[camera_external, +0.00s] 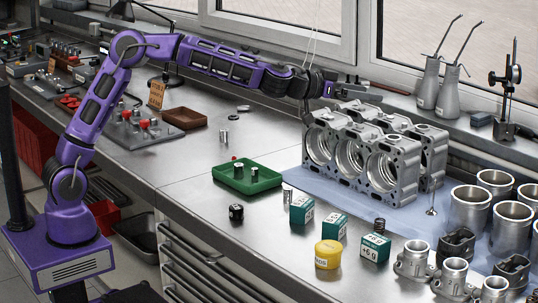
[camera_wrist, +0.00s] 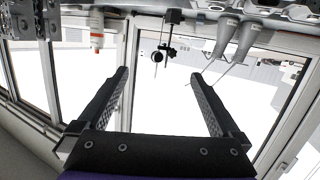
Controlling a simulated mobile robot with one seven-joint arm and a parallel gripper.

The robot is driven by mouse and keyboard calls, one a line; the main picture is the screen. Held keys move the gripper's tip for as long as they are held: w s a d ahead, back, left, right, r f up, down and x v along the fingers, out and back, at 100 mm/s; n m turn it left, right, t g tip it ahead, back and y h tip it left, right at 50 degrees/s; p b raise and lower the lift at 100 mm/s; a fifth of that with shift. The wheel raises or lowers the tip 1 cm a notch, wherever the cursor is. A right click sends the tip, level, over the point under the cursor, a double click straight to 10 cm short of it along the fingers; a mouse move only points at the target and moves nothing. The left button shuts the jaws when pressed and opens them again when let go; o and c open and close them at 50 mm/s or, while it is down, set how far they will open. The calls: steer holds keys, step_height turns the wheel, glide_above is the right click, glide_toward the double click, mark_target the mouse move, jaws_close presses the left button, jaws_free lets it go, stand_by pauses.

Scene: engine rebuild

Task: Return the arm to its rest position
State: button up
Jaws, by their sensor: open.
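My purple arm (camera_external: 222,62) reaches from its base at the left across the bench toward the window side. My gripper (camera_wrist: 160,75) is open, with nothing between its two black fingers in the wrist view. In the external view the dark end of the arm is above and behind the grey engine block (camera_external: 365,160), which stands on a blue mat (camera_external: 290,183). The fingertips are hard to make out there. The wrist view is upside down and faces the windows.
Two oil cans (camera_external: 439,85) and a dial indicator stand (camera_external: 508,95) are on the sill at the right. A green tray (camera_external: 228,180), small boxes (camera_external: 335,226), a yellow tub (camera_external: 328,254) and metal cylinders (camera_external: 469,208) stand on the bench. The bench's left middle has free room.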

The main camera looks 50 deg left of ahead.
steer(key=s+a+r+m+h, duration=0.1)
steer(key=a+r+m, duration=0.3)
steer(key=a+r, duration=0.4)
steer(key=s+a+r+m, duration=0.2)
steer(key=a+r+m, duration=0.25)
steer(key=a, duration=0.65)
steer(key=s+a+f+m+g+y+b, duration=0.1)
steer(key=s+a+f+m+g+y, duration=0.2)
steer(key=a, duration=0.5)
steer(key=s+a+f+m+g+y, duration=0.25)
steer(key=s+a+f+y, duration=0.2)
steer(key=a, duration=0.45)
steer(key=s+f+n+g, duration=0.1)
steer(key=s+f+n, duration=0.4)
steer(key=s, duration=0.5)
steer(key=s+f+n+g+p, duration=0.1)
steer(key=s+f+n, duration=0.4)
steer(key=s, duration=0.5)
steer(key=s+a+f+n+g, duration=0.1)
steer(key=s+f+n, duration=0.5)
steer(key=s, duration=0.4)
steer(key=shift+n+p, duration=0.4)
steer(key=shift+n, duration=0.5)
steer(key=shift+a+h, duration=0.1)
steer(key=shift+h, duration=0.15)
